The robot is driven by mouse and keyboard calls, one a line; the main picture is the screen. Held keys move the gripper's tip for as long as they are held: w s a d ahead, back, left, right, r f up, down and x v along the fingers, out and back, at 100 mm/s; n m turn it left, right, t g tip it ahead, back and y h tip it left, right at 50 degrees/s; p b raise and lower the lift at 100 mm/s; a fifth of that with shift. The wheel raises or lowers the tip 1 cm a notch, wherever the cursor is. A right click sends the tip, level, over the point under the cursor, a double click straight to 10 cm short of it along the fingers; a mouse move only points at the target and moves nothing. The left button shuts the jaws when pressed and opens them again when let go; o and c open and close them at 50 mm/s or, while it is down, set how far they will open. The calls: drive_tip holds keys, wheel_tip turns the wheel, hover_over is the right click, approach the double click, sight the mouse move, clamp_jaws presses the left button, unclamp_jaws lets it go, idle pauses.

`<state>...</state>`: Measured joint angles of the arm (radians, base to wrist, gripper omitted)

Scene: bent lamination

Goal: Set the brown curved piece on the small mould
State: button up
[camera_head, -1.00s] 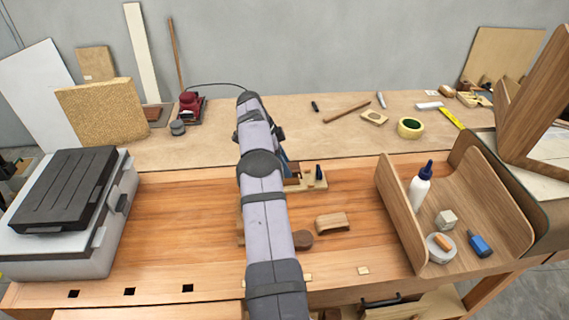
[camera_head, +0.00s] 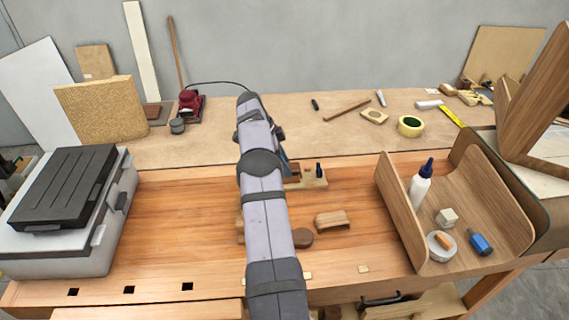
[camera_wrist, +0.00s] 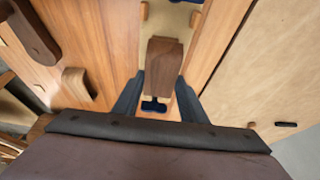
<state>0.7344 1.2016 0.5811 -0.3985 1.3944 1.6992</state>
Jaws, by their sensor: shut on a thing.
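My gripper (camera_wrist: 160,102) is shut on the brown curved piece (camera_wrist: 164,62), which shows between its two dark fingers in the wrist view. The piece is above or at the edge of a pale wooden board (camera_wrist: 178,16) with small posts. I cannot tell whether it touches anything below.
A light curved wooden block (camera_head: 332,221) and a dark brown rounded piece (camera_head: 302,238) lie right of my arm. A curved wooden tray (camera_head: 400,215) holding a glue bottle (camera_head: 420,188) stands further right. A grey case (camera_head: 75,240) stands at left. The bench between case and arm is clear.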

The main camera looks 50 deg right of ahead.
drive_tip(key=shift+f+b, duration=0.35)
drive_tip(key=shift+f, duration=0.4)
idle(0.9)
drive_tip(key=o, duration=1.5)
drive_tip(key=shift+r, duration=0.1)
drive_tip(key=shift+r+p, duration=3.15)
drive_tip(key=shift+r, duration=0.8)
